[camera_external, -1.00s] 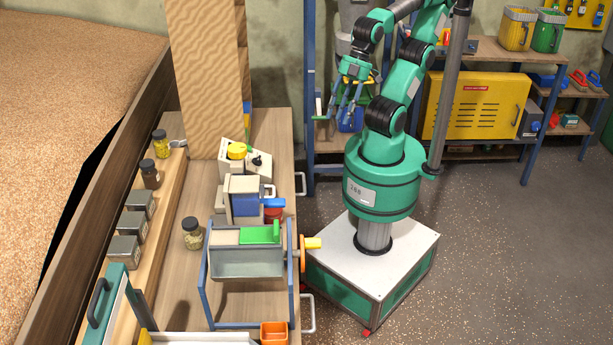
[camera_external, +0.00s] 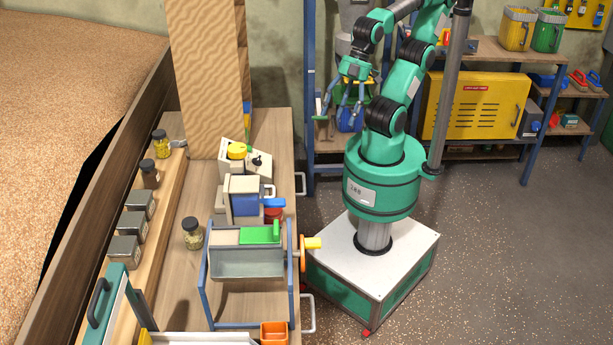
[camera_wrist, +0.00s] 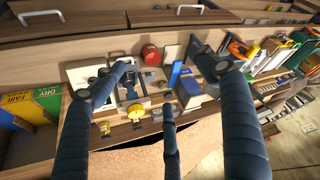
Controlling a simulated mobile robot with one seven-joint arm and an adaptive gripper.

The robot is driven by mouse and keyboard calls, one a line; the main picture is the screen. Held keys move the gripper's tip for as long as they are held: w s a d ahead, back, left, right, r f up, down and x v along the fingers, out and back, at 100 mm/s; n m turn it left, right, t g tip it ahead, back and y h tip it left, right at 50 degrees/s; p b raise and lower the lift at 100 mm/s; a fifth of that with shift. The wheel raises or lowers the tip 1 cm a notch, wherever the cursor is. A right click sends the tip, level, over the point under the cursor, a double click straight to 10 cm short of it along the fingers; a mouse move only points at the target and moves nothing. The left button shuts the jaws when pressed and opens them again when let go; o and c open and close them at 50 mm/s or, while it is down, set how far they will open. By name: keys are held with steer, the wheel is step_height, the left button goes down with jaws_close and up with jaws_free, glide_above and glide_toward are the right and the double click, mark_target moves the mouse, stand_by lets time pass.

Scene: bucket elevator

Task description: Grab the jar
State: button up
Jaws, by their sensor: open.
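A glass jar (camera_external: 192,234) with a dark lid and greenish contents stands upright on the workbench, left of the crank machine. Two more dark-lidded jars stand on the raised ledge, one yellowish (camera_external: 160,146) and one brown (camera_external: 149,175). Which jar is meant, I cannot tell. My gripper (camera_external: 345,105) is open and empty, beyond the bench's right side and well apart from all these jars. In the wrist view its dark fingers (camera_wrist: 165,78) are spread above the bench and hide parts of it. I cannot make out the jars clearly there.
The workbench holds a grey tray machine with an orange crank (camera_external: 305,245), a blue-and-beige device (camera_external: 245,200) and a yellow-knobbed box (camera_external: 238,152). Several metal tins (camera_external: 123,250) line the ledge. A tall wooden post (camera_external: 205,80) stands at the bench's back. Speckled floor lies open to the right.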

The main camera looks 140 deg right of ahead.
step_height(320, 180, up, 6)
steer(key=w+d+r+p, duration=0.2)
steer(key=w+r, duration=0.1)
steer(key=w, duration=0.5)
steer(key=w+d+r+p, duration=0.2)
steer(key=w+r, duration=0.1)
steer(key=w, duration=0.4)
steer(key=w+d+f+p, duration=0.1)
steer(key=w+d, duration=0.3)
steer(key=w, duration=0.3)
steer(key=w+d+n+g+p, duration=0.1)
steer(key=w+d+p, duration=0.15)
steer(key=w, duration=0.45)
steer(key=w+d+f+p, duration=0.1)
steer(key=w+d, duration=0.3)
steer(key=w, duration=0.3)
steer(key=w+d+f+p, duration=0.2)
steer(key=w+d+f, duration=0.3)
steer(key=w+d, duration=0.35)
step_height(320, 180, down, 25)
steer(key=shift+a, duration=0.45)
steer(key=shift+f, duration=0.2)
